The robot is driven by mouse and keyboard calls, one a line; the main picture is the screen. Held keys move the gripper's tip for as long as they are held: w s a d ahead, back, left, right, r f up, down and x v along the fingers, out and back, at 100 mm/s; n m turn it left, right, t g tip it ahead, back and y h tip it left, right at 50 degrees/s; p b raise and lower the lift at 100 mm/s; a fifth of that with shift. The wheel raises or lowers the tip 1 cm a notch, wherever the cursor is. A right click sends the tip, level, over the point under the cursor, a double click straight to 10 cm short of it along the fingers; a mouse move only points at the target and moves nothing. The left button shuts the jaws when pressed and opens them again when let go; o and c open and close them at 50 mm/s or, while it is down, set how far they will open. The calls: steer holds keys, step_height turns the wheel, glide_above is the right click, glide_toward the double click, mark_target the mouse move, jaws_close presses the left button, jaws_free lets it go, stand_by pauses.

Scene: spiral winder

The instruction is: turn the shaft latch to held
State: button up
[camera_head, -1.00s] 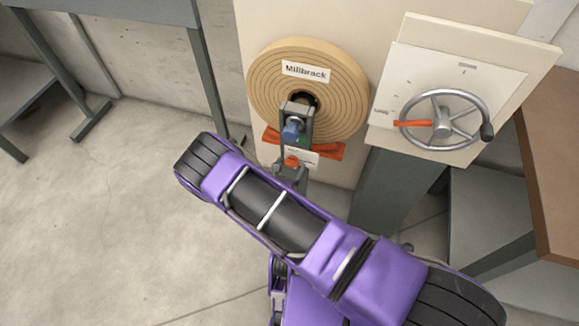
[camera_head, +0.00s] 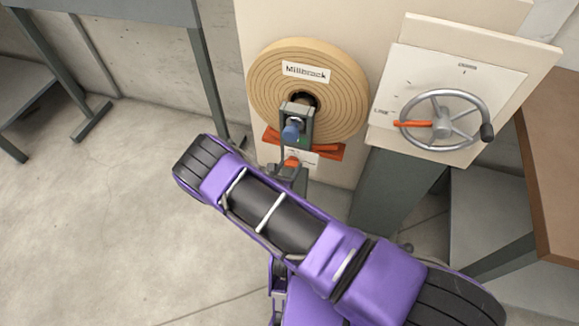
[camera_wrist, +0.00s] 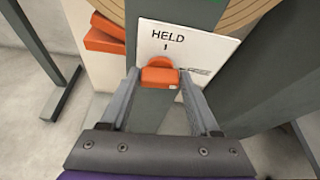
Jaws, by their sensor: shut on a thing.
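The shaft latch is a small orange handle (camera_wrist: 160,77) in front of a white label plate (camera_wrist: 205,48) in the wrist view. The plate's HELD mark is straight above the latch; a second word, seemingly FREE, is to its right and partly covered. My gripper (camera_wrist: 160,84) has its two grey fingers on either side of the latch, shut on it. In the head view the orange latch (camera_head: 291,164) shows below the spool, with my gripper mostly hidden behind my purple arm.
Orange bars (camera_head: 328,151) lie behind the bracket. A spoked handwheel (camera_head: 443,125) stands to the right. Open floor is at left.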

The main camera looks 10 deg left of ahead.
steer(key=n+h, duration=0.2)
steer(key=shift+a+f+n, duration=0.1)
steer(key=shift+a+n, duration=0.15)
steer(key=shift+n, duration=0.15)
steer(key=n, duration=0.1)
steer(key=n+h, duration=0.1)
steer(key=shift+w+a+f+n+h, duration=0.1)
steer(key=shift+a+f+n+h, duration=0.1)
steer(key=shift+n+h, duration=0.1)
steer(key=n+t+h, duration=0.1)
steer(key=n+h, duration=0.1)
steer(key=n, duration=0.1)
steer(key=shift+a+f, duration=0.1)
steer(key=shift+f, duration=0.1)
steer(key=shift+a+f+n+t+h, duration=0.1)
steer(key=shift+n+t+h, duration=0.2)
steer(key=shift+n, duration=0.75)
steer(key=shift+f+n+t+h, duration=0.1)
steer(key=shift+n+t+h, duration=0.15)
steer(key=shift+n, duration=0.8)
steer(key=o, duration=1.4)
steer(key=shift+c, duration=0.2)
